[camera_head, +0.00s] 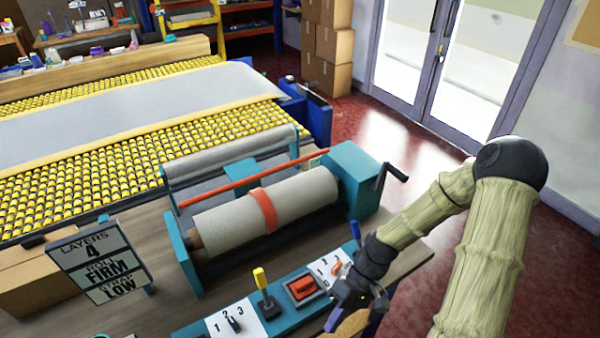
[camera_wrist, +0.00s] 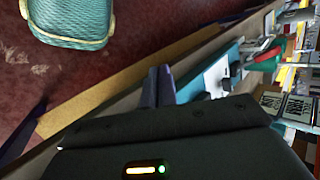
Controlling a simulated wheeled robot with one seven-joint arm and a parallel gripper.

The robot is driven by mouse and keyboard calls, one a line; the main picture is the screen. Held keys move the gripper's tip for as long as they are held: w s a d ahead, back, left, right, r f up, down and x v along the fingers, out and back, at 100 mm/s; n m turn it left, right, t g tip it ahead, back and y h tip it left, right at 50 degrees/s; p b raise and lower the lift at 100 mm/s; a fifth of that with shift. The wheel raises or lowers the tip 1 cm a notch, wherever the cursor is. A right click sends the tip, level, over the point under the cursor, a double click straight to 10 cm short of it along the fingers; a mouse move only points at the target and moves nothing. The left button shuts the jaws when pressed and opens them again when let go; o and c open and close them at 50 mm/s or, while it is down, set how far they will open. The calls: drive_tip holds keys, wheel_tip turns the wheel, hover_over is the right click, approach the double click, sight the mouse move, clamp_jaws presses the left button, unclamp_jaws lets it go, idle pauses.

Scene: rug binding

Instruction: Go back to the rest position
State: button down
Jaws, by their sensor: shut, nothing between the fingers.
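My gripper (camera_head: 352,292) is at the right end of the teal control panel (camera_head: 272,308), close to the orange-knobbed dial (camera_head: 336,267); whether it touches anything there I cannot tell. In the wrist view its two dark fingers (camera_wrist: 160,86) are together and nothing shows between them. The arm comes in from the right side of the head view, bent at a black elbow. The panel also carries a red rocker switch (camera_head: 302,288), a yellow-handled lever (camera_head: 261,280) and a 1-2-3 selector (camera_head: 234,323).
A teal winding machine (camera_head: 353,185) holds a grey roll with an orange band (camera_head: 263,210). A sign (camera_head: 98,262) reads layers 4, firm, low. A yellow roller conveyor (camera_head: 120,155) stands behind. Open red floor (camera_head: 400,140) lies right. A teal woven seat (camera_wrist: 72,22) shows in the wrist view.

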drive_tip(key=w+d+r+m+t+h+p, duration=0.1)
drive_tip(key=d+r+m+t+h, duration=0.1)
drive_tip(key=r, duration=0.7)
drive_tip(key=w+d+r+m+t+h+p, duration=0.1)
drive_tip(key=w+d+r+m+t+h, duration=0.1)
drive_tip(key=r+t, duration=0.5)
drive_tip(key=d+r+m+h, duration=0.1)
drive_tip(key=d+h, duration=0.1)
drive_tip(key=d, duration=0.1)
drive_tip(key=shift+w+d+r+m, duration=0.25)
drive_tip(key=shift+w+r+m, duration=0.05)
drive_tip(key=shift+r, duration=0.05)
drive_tip(key=shift+w+f, duration=0.1)
drive_tip(key=shift+f, duration=0.05)
idle(0.5)
